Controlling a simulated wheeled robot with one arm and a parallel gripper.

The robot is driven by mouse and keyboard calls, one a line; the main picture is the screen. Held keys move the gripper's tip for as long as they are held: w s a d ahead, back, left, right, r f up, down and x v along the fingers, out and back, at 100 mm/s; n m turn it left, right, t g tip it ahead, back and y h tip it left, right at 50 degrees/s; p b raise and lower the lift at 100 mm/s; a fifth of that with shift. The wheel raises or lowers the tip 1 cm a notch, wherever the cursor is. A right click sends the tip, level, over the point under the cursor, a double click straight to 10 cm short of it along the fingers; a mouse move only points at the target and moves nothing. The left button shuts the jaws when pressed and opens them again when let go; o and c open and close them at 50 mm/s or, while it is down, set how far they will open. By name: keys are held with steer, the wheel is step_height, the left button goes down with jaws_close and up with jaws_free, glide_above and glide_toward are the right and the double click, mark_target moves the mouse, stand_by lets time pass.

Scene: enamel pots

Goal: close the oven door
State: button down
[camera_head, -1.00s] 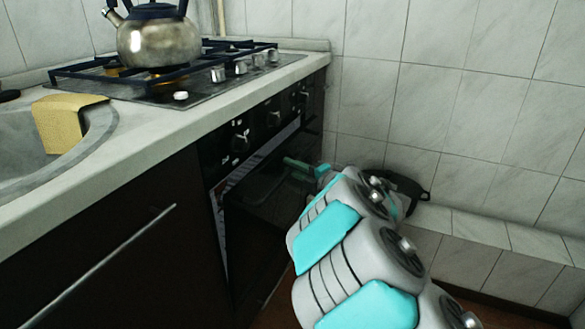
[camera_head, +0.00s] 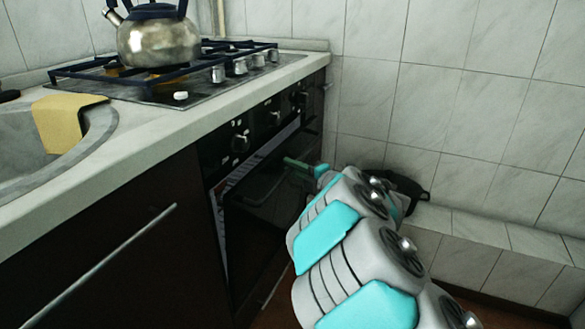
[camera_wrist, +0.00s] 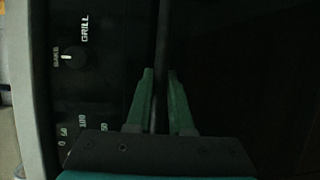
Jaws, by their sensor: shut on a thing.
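The black oven door (camera_head: 262,205) is slightly open in the head view, with a narrow gap along its top edge below the knob panel. My gripper (camera_head: 297,163) is at the top of the door, reaching in from the right. In the wrist view, the green fingers of my gripper (camera_wrist: 159,80) stand on either side of a dark bar, the oven door handle (camera_wrist: 162,45), and are shut on it. The knob panel (camera_wrist: 75,90) lies to the left of the fingers there. The dark area to their right shows little detail.
A kettle (camera_head: 158,42) stands on the gas hob (camera_head: 200,88) above the oven. A yellow cloth (camera_head: 62,122) hangs over the sink edge at left. A dark cabinet (camera_head: 95,235) adjoins the oven. A black object (camera_head: 408,187) lies by the tiled wall behind my arm.

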mark_target(279, 163)
steer(key=a, duration=0.1)
steer(key=w+a, duration=0.1)
steer(key=a, duration=0.2)
steer(key=shift+w+a+r+b, duration=0.25)
steer(key=shift+w+r+b, duration=0.05)
steer(key=c, duration=1.1)
jaws_free()
steer(key=shift+a+r, duration=0.1)
steer(key=shift+v, duration=4)
steer(key=shift+w, duration=0.1)
